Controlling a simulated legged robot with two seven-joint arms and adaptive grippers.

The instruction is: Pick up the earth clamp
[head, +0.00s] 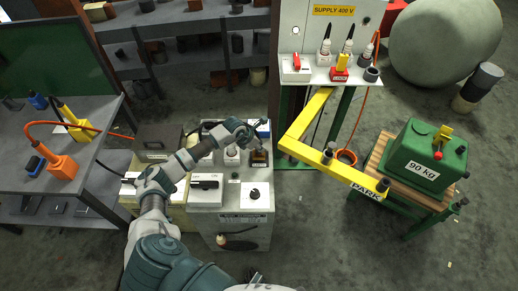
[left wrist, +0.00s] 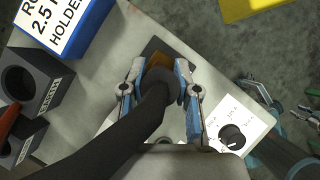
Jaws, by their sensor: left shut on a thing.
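My left gripper (head: 248,138) reaches over the top of the grey welding machine (head: 232,194). In the left wrist view its two fingers (left wrist: 160,95) are shut on a dark part with a thick black cable, which I take to be the earth clamp (left wrist: 160,86). The cable runs down to the left and hides part of the clamp. Just beyond the fingertips lies a brown block in a dark frame (left wrist: 172,52); it also shows in the head view (head: 259,158). Whether the clamp touches this block I cannot tell.
A labelled blue holder box (left wrist: 65,22) and dark sockets (left wrist: 28,80) stand left of the gripper. A white dial plate (left wrist: 238,125) is to its right. A yellow swing arm (head: 335,172) and the green 90 kg block (head: 425,160) stand to the right.

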